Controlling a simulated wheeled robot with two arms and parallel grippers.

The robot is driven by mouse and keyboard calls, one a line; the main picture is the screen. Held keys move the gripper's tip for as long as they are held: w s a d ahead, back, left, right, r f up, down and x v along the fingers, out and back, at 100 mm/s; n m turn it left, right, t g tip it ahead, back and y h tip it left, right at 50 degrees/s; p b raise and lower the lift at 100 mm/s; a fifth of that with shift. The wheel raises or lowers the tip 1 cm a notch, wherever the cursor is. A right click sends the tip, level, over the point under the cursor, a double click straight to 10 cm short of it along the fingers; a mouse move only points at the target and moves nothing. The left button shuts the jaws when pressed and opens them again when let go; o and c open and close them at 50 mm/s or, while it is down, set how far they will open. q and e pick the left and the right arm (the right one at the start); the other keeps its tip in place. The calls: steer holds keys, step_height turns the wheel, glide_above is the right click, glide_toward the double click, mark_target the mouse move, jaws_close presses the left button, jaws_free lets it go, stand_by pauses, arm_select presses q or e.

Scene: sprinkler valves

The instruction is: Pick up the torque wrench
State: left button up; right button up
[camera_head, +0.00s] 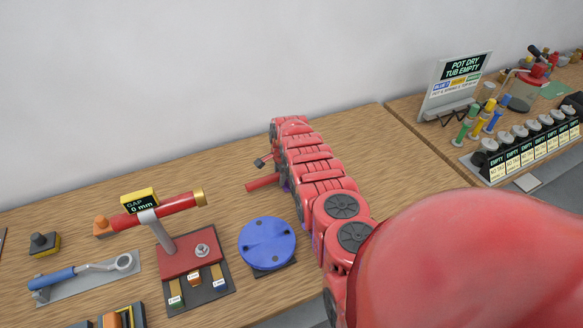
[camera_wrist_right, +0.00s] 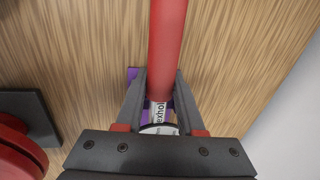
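A red bar, taken as the torque wrench (camera_head: 263,182), lies beside my right gripper on the wooden table. Its near part is hidden behind my arm. In the right wrist view the red bar (camera_wrist_right: 167,40) runs up from between the fingers of my right gripper (camera_wrist_right: 162,75). The fingers press close on both sides, with no clear gap. A pale band with partly hidden lettering is on the bar between them. A purple piece (camera_wrist_right: 133,76) shows behind the fingers. Whether the bar is off the table, I cannot tell. My left gripper is not in view.
A blue disc (camera_head: 267,241) and a red stand with a "GAP 0 mm" display (camera_head: 140,201) stand left of my arm. A blue-handled ring spanner (camera_head: 80,272) lies farther left. A sign (camera_head: 456,85) and a rack (camera_head: 525,152) stand at the right.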

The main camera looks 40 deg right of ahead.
jaws_close()
stand_by(0.9)
